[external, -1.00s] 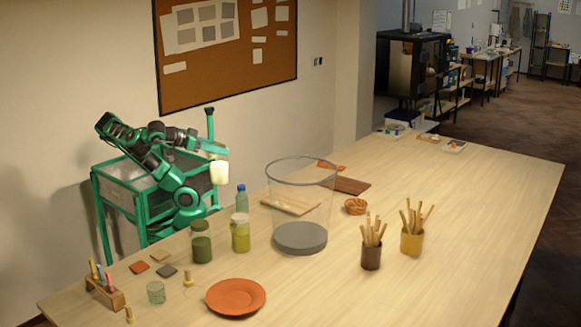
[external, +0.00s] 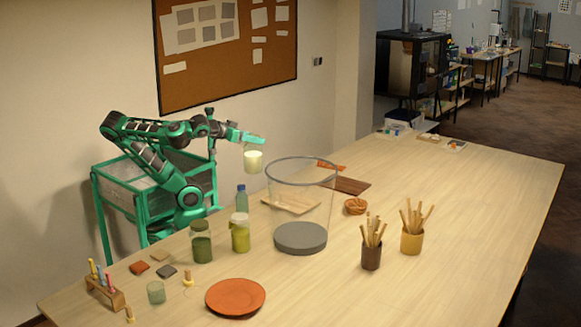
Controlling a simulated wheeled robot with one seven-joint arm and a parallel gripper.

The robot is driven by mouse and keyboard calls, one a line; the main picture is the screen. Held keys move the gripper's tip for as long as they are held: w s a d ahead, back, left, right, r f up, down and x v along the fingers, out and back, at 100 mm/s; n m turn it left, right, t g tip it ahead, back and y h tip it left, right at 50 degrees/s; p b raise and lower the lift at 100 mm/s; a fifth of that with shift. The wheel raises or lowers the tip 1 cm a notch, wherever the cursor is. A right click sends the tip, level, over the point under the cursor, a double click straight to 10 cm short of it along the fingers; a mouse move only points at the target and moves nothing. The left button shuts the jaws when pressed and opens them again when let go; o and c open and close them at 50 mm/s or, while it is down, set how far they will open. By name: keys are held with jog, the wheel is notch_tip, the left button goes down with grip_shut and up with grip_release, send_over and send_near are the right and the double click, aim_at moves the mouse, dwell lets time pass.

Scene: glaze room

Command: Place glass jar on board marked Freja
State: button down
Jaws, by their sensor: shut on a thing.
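My gripper (external: 254,147) is shut on a glass jar (external: 253,161) with pale contents. It holds the jar upright in the air, above the far side of the table and left of the large clear cylinder. A light wooden board (external: 283,203) lies on the table, partly seen through the cylinder. A dark brown board (external: 350,186) lies to its right, its left end behind the cylinder. No name can be read on either board, so I cannot tell which is marked Freja.
The tall clear cylinder (external: 301,239) with a grey base stands in front of the boards. A blue-green bottle (external: 242,200), a yellow-green jar (external: 240,237) and a dark green jar (external: 201,247) stand left of it. A basket (external: 355,207) sits right.

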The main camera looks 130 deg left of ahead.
jog(key=s+a+n+g, duration=0.2)
jog(key=a, duration=0.8)
jog(key=s+a+n+g, duration=0.1)
jog(key=s+a, duration=0.1)
jog(key=a, duration=0.9)
jog(key=w+d+f, duration=0.4)
jog(key=f, duration=0.4)
jog(key=w+d+f, duration=0.4)
jog(key=f, duration=0.4)
jog(key=shift+d+f, duration=0.2)
jog(key=shift+f, duration=0.2)
jog(key=c, duration=0.8)
grip_release()
jog(key=shift+w, duration=0.1)
jog(key=shift+c, duration=0.2)
jog(key=shift+d, duration=0.1)
